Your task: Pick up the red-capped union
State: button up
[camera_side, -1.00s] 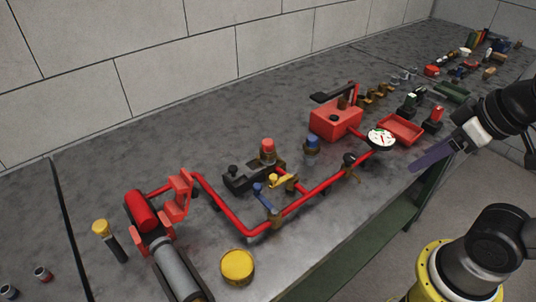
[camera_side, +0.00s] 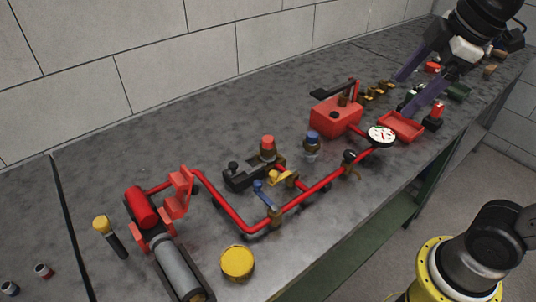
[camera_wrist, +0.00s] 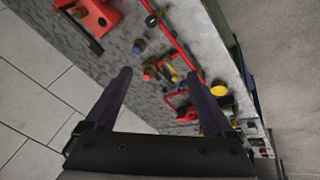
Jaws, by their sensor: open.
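The red-capped union (camera_side: 268,148), a brassy fitting with a red top, stands upright on the grey bench behind the red pipe run, beside a black clamp-like part. In the wrist view its red cap (camera_wrist: 147,76) appears small, between my fingers but well beyond them. My gripper (camera_side: 402,97) is open and empty, above the right part of the bench near the red tray. It is far to the right of the union, and its two dark fingers also show in the wrist view (camera_wrist: 159,73).
A blue-capped fitting (camera_side: 312,143) stands right of the union. A red box with a lever (camera_side: 335,117), a white gauge (camera_side: 381,136) and a red tray (camera_side: 401,126) lie between the union and my gripper. A yellow-topped can (camera_side: 238,262) is at the front.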

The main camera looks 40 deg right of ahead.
jog(key=w+a+r+n+g, duration=0.1)
jog(key=w+n, duration=0.1)
jog(key=w, duration=0.3)
jog(key=w+a+r+n, duration=0.1)
jog(key=w+r+n, duration=0.15)
jog(key=w, duration=0.25)
jog(key=n+g, duration=0.3)
jog(key=n, duration=0.1)
send_over(268, 138)
jog(key=d, duration=0.1)
notch_tip(268, 138, down, 10)
jog(key=f, duration=0.1)
jog(key=shift+g, duration=0.4)
jog(key=f, duration=0.7)
jog(key=a+f, duration=0.1)
jog(key=f, duration=0.3)
jog(key=shift+f, duration=3.1)
jog(key=shift+c, duration=0.3)
grip_shut()
